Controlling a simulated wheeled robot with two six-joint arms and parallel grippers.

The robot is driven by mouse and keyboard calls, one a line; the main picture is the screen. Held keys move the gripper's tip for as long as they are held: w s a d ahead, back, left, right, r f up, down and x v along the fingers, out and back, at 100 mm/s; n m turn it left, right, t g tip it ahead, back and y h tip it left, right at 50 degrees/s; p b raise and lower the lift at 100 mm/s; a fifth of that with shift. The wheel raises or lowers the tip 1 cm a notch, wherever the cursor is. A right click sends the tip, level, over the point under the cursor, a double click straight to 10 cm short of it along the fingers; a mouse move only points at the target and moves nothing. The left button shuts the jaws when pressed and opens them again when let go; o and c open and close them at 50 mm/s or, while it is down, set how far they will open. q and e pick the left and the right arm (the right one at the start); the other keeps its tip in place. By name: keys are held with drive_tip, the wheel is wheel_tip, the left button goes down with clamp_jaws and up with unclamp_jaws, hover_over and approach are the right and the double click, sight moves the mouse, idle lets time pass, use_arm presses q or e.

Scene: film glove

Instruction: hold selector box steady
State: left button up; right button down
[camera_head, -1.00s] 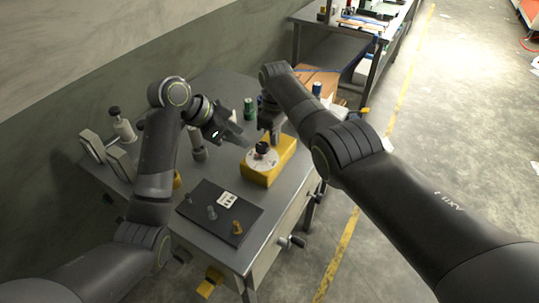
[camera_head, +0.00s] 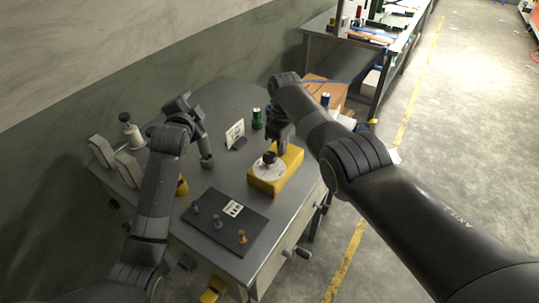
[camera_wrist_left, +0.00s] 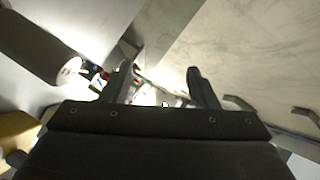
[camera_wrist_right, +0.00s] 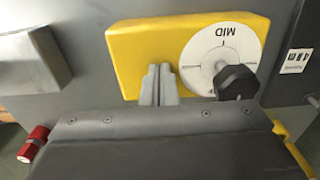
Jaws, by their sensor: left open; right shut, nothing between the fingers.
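The selector box (camera_head: 262,185) is yellow, with a white dial and a black knob (camera_head: 269,157), and sits on the grey workbench. In the right wrist view the box (camera_wrist_right: 140,45) fills the upper middle; its dial reads MID, upside down in that picture. My right gripper (camera_wrist_right: 160,85) is shut and empty, its fingertips over the box beside the dial and knob. I cannot tell whether they touch the box. My left gripper (camera_head: 185,103) is well left of the box, turned away from it. Its fingers are spread and empty in the left wrist view (camera_wrist_left: 160,85).
A dark plate (camera_head: 215,222) with a label and several small pegs lies in front of the box. A white card (camera_head: 236,130) and a green can (camera_head: 257,118) stand behind. Grey upright pieces (camera_head: 105,151) are at the bench's left.

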use_arm(q)
drive_tip(key=s+d+r+m+t+h, duration=0.2)
drive_tip(key=s+r+m+t+h, duration=0.4)
drive_tip(key=m, duration=1.1)
drive_tip(key=m+g+h, duration=1)
drive_tip(key=m+g, duration=0.1)
drive_tip(key=m, duration=0.7)
approach(269, 155)
drive_tip(key=x, duration=1)
drive_tip(key=shift+s+d+f, duration=0.1)
drive_tip(key=c, duration=0.9)
drive_tip(key=shift+g, duration=0.3)
drive_tip(key=shift+c, duration=0.2)
